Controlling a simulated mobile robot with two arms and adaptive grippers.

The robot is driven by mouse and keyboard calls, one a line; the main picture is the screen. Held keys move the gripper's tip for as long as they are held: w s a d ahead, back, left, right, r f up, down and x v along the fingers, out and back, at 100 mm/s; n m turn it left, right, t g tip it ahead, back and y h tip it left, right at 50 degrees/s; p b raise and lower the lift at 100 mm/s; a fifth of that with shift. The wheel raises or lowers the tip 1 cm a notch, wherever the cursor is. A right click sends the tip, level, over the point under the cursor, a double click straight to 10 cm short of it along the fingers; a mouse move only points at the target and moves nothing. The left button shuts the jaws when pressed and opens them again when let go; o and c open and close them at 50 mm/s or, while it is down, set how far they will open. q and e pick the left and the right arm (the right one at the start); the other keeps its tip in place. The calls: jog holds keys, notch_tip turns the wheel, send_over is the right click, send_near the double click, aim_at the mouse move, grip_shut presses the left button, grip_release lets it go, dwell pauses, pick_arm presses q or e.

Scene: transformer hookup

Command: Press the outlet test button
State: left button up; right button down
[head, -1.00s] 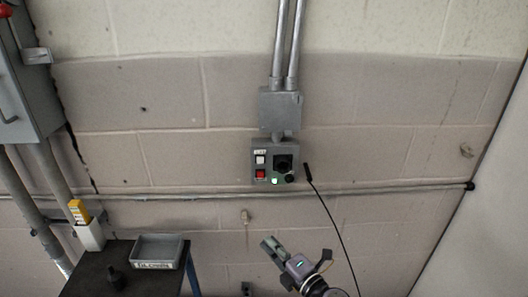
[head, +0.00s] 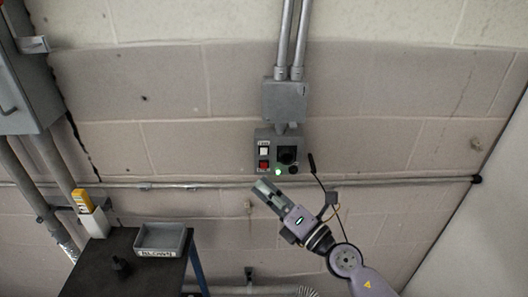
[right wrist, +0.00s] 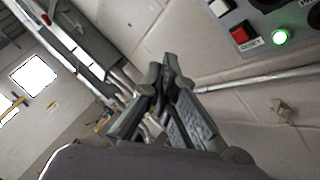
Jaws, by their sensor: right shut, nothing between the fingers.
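The outlet box (head: 277,151) is grey and fixed to the block wall under a conduit box. It carries a white button (head: 264,151), a red button (head: 264,164), a dark round socket (head: 287,155) and a lit green lamp (head: 278,172). In the right wrist view the white button (right wrist: 220,7), red button (right wrist: 240,34) and green lamp (right wrist: 280,36) show at the upper right. My right gripper (head: 264,187) is shut and empty, just below the box in the head view and apart from the buttons. My left gripper is not in view.
A black cable (head: 312,163) hangs right of the box. A horizontal conduit (head: 220,185) runs along the wall below it. A dark table (head: 110,262) with a grey tray (head: 161,239) and a yellow-topped tool (head: 82,201) stands at the lower left.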

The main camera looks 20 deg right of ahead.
aim_at(264, 151)
jog(key=shift+w+d+b, duration=0.4)
jog(key=shift+w+b, duration=0.05)
jog(key=shift+w, duration=0.95)
jog(key=shift+w+d+b, duration=0.4)
jog(key=shift+w, duration=0.95)
jog(key=shift+w+d+b, duration=0.4)
jog(key=shift+w+b, duration=0.05)
jog(key=shift+w, duration=0.95)
jog(key=shift+w, duration=0.15)
jog(key=shift+w+d, duration=0.1)
jog(key=shift+w, duration=0.2)
jog(key=shift+w+d, duration=0.15)
jog(key=shift+w, duration=0.2)
jog(key=shift+s+a, duration=0.2)
jog(key=shift+s, duration=0.6)
jog(key=shift+p, duration=0.3)
